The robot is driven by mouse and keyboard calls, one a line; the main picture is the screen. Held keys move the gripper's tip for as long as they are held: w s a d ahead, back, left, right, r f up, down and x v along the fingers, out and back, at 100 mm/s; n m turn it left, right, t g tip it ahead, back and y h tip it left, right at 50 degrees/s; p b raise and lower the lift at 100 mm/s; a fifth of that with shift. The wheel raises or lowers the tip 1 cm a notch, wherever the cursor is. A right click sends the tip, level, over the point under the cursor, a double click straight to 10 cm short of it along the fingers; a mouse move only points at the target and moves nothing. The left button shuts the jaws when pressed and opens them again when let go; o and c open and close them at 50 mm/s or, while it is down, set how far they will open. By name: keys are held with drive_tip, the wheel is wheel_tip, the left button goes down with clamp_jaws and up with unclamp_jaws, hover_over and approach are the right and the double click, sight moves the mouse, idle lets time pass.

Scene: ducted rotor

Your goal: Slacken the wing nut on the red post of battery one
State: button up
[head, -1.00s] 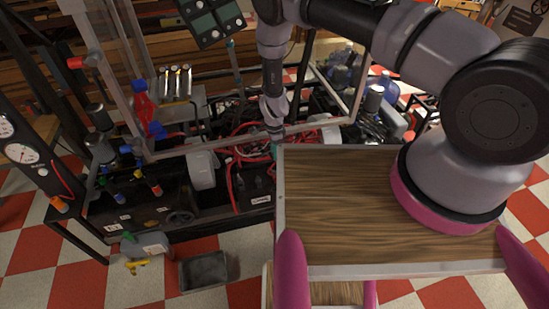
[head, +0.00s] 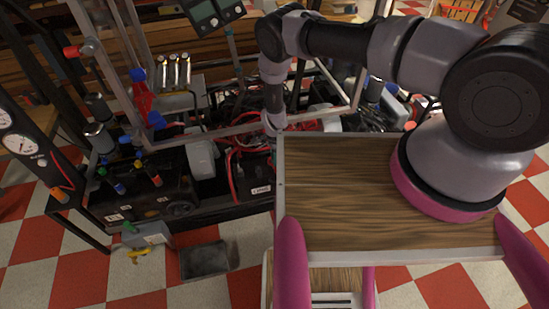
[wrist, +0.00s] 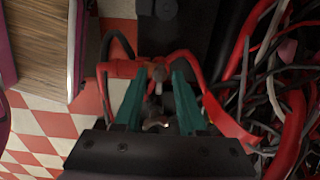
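In the wrist view, the two green fingers of my gripper (wrist: 160,84) are apart, pointing at a small metal post or nut (wrist: 158,86) between their tips. Red cables with red lugs (wrist: 118,69) meet there from both sides. I cannot make out the nut's wings, and neither finger clearly touches it. A black battery case (wrist: 175,30) lies beyond the fingertips. In the head view, a black battery with a white label (head: 261,189) stands left of the wooden top, and my gripper is mostly hidden behind that top's edge.
The wooden tabletop (head: 350,190) stands close beside the battery. A metal frame bar (head: 215,134) crosses above the cables. Loose red, black and grey cables (wrist: 285,100) crowd the right of the wrist view. A grey tray (head: 205,260) lies on the checkered floor.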

clamp_jaws()
drive_tip(key=n, duration=0.3)
drive_tip(key=shift+n, duration=0.4)
drive_tip(key=n, duration=0.4)
drive_tip(key=shift+s+d+n, duration=0.1)
drive_tip(key=shift+n, duration=0.2)
drive_tip(key=n, duration=0.6)
drive_tip(key=shift+d, duration=0.1)
drive_tip(key=n, duration=0.6)
drive_tip(key=shift+d, duration=0.15)
drive_tip(key=shift+n, duration=0.3)
